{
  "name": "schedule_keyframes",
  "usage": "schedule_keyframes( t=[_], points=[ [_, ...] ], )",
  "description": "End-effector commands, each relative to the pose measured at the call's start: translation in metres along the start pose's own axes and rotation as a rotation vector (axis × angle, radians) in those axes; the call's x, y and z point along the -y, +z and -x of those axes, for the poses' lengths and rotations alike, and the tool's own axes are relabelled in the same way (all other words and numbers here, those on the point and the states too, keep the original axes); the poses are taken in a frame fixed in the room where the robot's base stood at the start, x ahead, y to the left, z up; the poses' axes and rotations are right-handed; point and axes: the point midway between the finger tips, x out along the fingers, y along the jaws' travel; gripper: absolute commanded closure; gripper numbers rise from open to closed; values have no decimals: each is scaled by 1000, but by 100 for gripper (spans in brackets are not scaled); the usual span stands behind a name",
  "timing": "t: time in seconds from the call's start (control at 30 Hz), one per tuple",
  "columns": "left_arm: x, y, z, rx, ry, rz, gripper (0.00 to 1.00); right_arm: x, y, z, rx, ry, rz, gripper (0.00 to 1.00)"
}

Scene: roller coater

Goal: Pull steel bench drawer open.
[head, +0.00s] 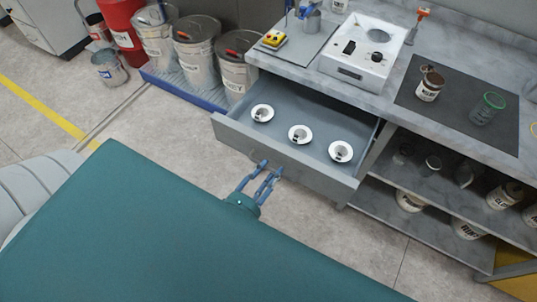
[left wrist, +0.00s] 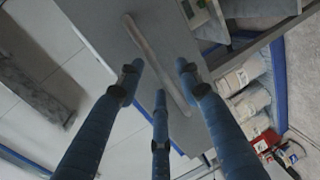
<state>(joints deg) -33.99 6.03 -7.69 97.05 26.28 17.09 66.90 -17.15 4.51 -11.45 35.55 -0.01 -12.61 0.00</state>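The steel bench drawer (head: 230,124) stands pulled out from under the bench top, showing its inside. Three white round pieces with dark centres lie in it. My left gripper (head: 270,170) is at the outer side of the drawer front, in the middle of the head view. In the left wrist view the drawer's long bar handle (left wrist: 153,52) runs diagonally past the fingertips. My left gripper's blue fingers (left wrist: 158,76) are spread apart, with nothing visibly clamped between them. Whether a finger touches the handle cannot be told. My right gripper is not in view.
The bench top (head: 439,63) carries a white device (head: 365,50), a dark mat with a jar and a green-rimmed glass. Open shelves (head: 425,216) with cans are right of the drawer. Several pails stand on a blue pallet (head: 184,91) at left. Floor before the drawer is clear.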

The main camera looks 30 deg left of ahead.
Motion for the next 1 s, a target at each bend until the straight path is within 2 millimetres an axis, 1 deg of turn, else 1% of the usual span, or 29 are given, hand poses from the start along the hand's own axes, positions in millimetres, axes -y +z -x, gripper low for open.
schedule_keyframes(
  t=[0.17,0.27,0.37,0.7,0.83,0.9,1.0],
  points=[
    [0,0,0,-1,1,0,65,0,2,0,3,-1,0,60],
    [1,0,5,0,-1,0,65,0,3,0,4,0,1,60],
    [1,0,18,1,-3,-1,65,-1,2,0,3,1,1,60],
    [1,0,90,1,-4,-1,65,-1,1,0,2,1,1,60],
    [1,0,108,1,-3,0,65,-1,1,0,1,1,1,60],
    [1,0,114,1,-2,0,65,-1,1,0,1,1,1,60],
    [0,0,119,0,0,0,65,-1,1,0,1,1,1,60]
  ],
)
